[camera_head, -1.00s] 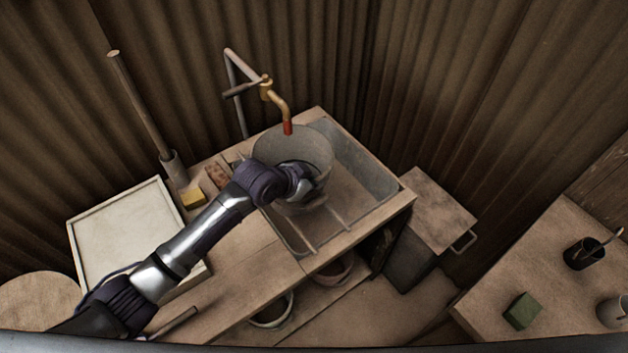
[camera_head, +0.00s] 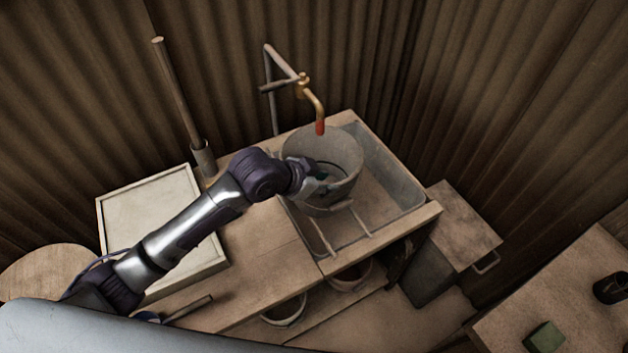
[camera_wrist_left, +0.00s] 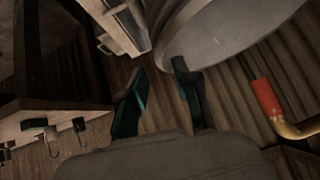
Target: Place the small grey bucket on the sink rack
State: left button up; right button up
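The grey bucket (camera_head: 345,150) is at the back left of the sink, below the tap, with its open top up. It sits over the sink rack (camera_head: 320,238), whose thin bars stick out in front of it; the contact under its base is hidden. My left gripper (camera_head: 328,186) is at the bucket's near left side and overlaps it in the head view. In the left wrist view its two teal-padded fingers (camera_wrist_left: 160,98) are apart with nothing between them. The bucket's large pale side (camera_wrist_left: 230,25) is just beyond the right finger. My right gripper is not in view.
The tap (camera_head: 319,112) with a red tip hangs just behind the bucket; it also shows in the left wrist view (camera_wrist_left: 268,97). A framed pale board (camera_head: 150,215) lies left on the counter. The sink's right part (camera_head: 385,195) is free. A grey bin (camera_head: 465,225) stands to the right.

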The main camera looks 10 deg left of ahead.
pick_arm(q)
jog(key=shift+v, duration=2.25)
